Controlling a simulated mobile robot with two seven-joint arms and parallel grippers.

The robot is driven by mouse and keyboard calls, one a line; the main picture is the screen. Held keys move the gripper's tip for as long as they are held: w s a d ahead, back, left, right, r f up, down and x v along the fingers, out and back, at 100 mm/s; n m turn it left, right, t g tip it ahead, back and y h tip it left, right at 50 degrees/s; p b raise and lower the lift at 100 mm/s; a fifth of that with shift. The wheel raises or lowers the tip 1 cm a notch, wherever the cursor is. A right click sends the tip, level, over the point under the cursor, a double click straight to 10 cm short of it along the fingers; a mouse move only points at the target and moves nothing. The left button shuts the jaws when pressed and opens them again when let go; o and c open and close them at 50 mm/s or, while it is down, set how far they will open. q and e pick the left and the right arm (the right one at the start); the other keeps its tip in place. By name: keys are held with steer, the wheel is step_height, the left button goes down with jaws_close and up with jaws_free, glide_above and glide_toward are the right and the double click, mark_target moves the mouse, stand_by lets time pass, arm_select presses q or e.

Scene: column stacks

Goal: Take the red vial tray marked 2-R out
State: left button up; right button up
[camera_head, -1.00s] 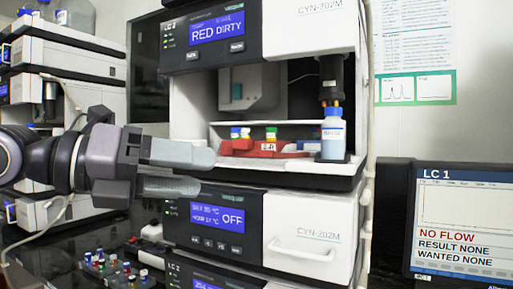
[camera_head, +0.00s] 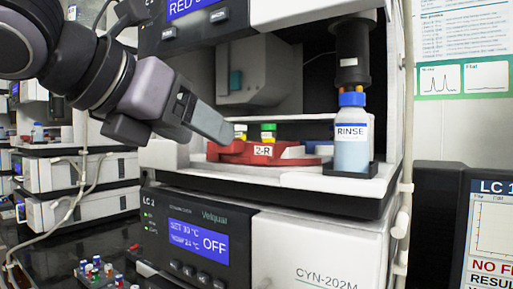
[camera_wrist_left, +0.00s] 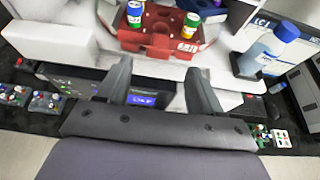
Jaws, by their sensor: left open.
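The red vial tray (camera_head: 285,160) marked 2-R sits in the open bay of the upper instrument, its label facing out. In the left wrist view the tray (camera_wrist_left: 160,43) lies just beyond the fingertips, with a blue-capped vial (camera_wrist_left: 135,13) and the green-capped one (camera_wrist_left: 190,25). My left gripper (camera_head: 222,133) is at the tray's left front, angled down; it also shows in the wrist view (camera_wrist_left: 158,72), open and empty, fingers apart. My right gripper is in neither view.
A RINSE bottle (camera_head: 351,145) stands right of the tray in a black holder, under a dark cylinder (camera_head: 352,60). The lower instrument (camera_head: 200,240) is below the bay. Loose vials (camera_head: 95,270) sit at the lower left; a monitor (camera_head: 490,230) is at the right.

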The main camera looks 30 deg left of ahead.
mark_target(239, 147)
arm_select(q)
steer(key=shift+r+x, duration=0.15)
steer(key=shift+x, duration=1.25)
steer(key=shift+r+x, duration=0.15)
steer(key=shift+x, duration=1.25)
steer(key=shift+w+a, duration=0.1)
steer(key=c, duration=1.2)
